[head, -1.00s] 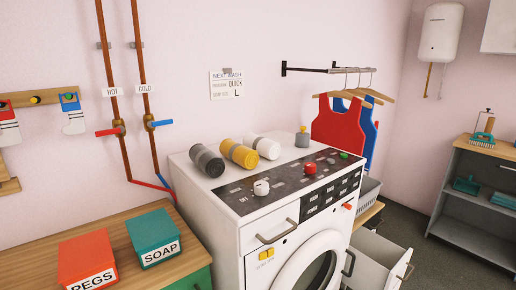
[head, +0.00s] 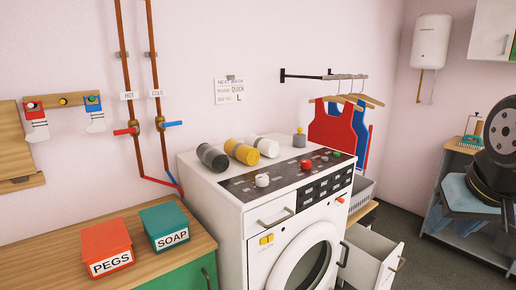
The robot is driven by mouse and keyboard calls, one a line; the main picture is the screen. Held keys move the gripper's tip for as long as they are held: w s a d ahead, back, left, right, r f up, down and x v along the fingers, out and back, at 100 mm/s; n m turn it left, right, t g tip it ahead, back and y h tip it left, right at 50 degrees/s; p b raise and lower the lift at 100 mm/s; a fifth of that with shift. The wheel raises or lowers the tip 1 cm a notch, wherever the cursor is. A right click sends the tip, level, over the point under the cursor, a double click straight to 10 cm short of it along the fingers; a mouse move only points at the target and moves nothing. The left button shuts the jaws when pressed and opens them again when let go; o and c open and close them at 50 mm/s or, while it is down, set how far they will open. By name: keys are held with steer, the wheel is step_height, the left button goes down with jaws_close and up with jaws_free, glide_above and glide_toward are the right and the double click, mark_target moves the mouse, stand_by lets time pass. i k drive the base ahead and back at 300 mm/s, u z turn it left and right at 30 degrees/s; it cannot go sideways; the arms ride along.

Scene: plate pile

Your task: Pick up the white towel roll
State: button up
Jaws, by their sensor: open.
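The white towel roll (head: 264,146) lies on its side on top of the washing machine (head: 205,181), towards the back. It is the rightmost of three rolls. The yellow roll (head: 241,152) lies just left of it, and the grey roll (head: 212,157) is further left. Part of the white roll's left side is hidden by the yellow roll. A dark part of my arm shows at the right edge, well away from the rolls. My gripper itself cannot be made out.
A grey bottle-like item (head: 299,139) stands right of the white roll. Knobs, including a red one (head: 306,165), stick up from the sloping panel. A red box (head: 106,250) and a teal box (head: 164,227) stand on the left counter. A drawer (head: 368,258) is open at lower right.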

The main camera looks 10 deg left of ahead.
mark_target(266, 147)
steer(key=z, duration=0.1)
steer(key=i, duration=1)
steer(key=u, duration=0.1)
